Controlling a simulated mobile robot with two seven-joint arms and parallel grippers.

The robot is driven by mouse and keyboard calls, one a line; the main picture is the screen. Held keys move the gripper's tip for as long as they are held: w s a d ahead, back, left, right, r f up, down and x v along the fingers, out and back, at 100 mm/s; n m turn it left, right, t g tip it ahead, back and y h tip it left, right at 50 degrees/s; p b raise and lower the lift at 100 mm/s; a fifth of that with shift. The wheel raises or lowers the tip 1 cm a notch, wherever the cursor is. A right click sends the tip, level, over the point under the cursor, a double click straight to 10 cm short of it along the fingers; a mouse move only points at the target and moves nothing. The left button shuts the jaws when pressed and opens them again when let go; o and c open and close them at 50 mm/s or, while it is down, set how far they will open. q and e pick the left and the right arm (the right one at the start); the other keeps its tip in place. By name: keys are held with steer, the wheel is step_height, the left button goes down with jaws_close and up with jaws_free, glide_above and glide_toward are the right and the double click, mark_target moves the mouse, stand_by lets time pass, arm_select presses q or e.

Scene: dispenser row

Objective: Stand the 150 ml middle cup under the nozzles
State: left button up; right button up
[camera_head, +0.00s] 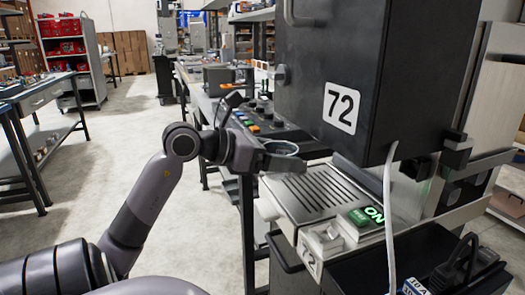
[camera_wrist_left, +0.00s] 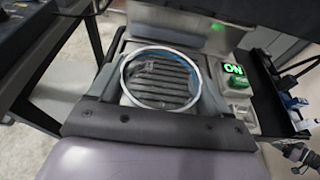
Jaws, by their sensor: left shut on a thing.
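A clear cup with a pale round rim (camera_wrist_left: 160,80) is between the fingers of my left gripper (camera_wrist_left: 158,92) in the left wrist view. The drip tray's slots show through it. In the head view the cup (camera_head: 281,147) is partly hidden behind my left gripper (camera_head: 284,162), which is shut on it beside the left end of the slotted metal drip tray (camera_head: 335,208). The cup looks upright; its base is hidden. The black dispenser (camera_head: 375,70) marked 72 hangs over the tray. Its nozzles are not visible. My right gripper is not in view.
A green lit ON button (camera_head: 366,216) and a metal switch block (camera_head: 322,240) sit at the tray's front. A white hose (camera_head: 389,220) hangs before the dispenser. A bench with control buttons (camera_head: 262,122) stands behind my gripper. Open floor lies left.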

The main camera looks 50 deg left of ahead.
mark_target(295, 149)
arm_select(q)
steer(key=w+p, duration=0.1)
steer(key=w, duration=0.1)
steer(key=w+d, duration=0.1)
steer(key=w, duration=0.1)
steer(key=w+p, duration=0.1)
steer(key=w, duration=0.1)
steer(key=shift+d+p, duration=0.35)
steer(key=shift+w+f+b, duration=0.15)
steer(key=shift+f+b, duration=0.65)
steer(key=shift+f, duration=0.4)
steer(key=shift+f+b, duration=0.6)
steer(key=shift+b, duration=0.25)
steer(key=o, duration=1)
steer(key=shift+c, duration=0.2)
